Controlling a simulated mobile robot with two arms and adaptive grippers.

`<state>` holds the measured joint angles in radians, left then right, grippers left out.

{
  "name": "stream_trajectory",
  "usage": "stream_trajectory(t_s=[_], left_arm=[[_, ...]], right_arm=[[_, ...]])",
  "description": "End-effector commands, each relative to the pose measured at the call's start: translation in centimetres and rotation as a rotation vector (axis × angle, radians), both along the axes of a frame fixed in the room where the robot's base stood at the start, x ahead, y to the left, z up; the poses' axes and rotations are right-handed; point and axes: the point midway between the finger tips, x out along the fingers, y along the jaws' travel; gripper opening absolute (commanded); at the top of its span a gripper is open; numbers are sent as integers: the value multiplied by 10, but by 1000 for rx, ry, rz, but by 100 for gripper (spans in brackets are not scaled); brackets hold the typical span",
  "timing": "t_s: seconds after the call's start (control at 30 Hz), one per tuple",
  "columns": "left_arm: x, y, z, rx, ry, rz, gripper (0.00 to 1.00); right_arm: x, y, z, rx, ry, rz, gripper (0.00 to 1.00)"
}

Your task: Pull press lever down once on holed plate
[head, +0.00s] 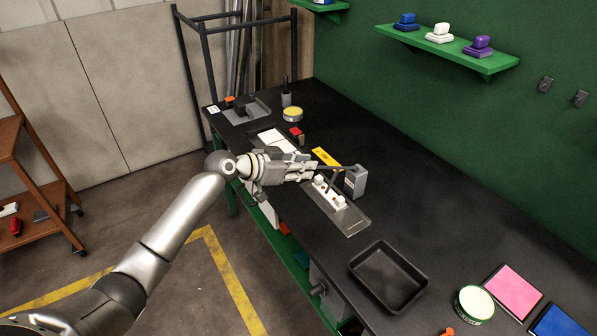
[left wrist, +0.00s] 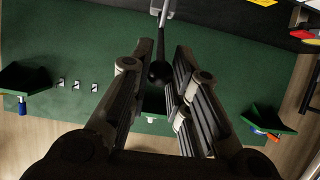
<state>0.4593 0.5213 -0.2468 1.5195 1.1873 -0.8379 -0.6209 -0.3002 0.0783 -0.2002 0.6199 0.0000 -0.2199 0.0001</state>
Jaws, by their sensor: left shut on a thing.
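My left gripper (head: 314,170) reaches over the workbench from the left, beside the grey press (head: 357,181). It is shut on the press lever. In the left wrist view the lever's black ball knob (left wrist: 160,73) sits between the two fingers, with its silver rod (left wrist: 166,14) running up the picture. In the head view my fingers hide most of the lever. Below the gripper, a grey metal strip (head: 352,226) carries small white blocks (head: 338,202). I cannot make out a holed plate for certain. My right gripper is out of view.
A black tray (head: 366,262) stands at the bench's near edge. A yellow label (head: 325,156), a red block (head: 296,132) and a yellow-topped tin (head: 292,113) lie beyond the gripper. A round green tin (head: 474,304) and pink pad (head: 514,288) are at right. The bench (head: 440,215) right of the press is clear.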

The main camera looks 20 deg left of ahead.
Motion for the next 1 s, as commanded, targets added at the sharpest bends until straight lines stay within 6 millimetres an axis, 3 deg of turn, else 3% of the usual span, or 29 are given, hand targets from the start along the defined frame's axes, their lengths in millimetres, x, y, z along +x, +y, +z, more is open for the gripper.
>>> stream_trajectory(t_s=[0.07, 0.4, 1.0], left_arm=[[3, -1, 12, -2, -6, 1, 3], [4, -2, 14, -1, -7, 2, 2], [34, -25, 62, -2, -8, 3, 3]], right_arm=[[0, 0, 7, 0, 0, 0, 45], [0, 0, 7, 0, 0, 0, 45], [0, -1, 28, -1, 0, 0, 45]])
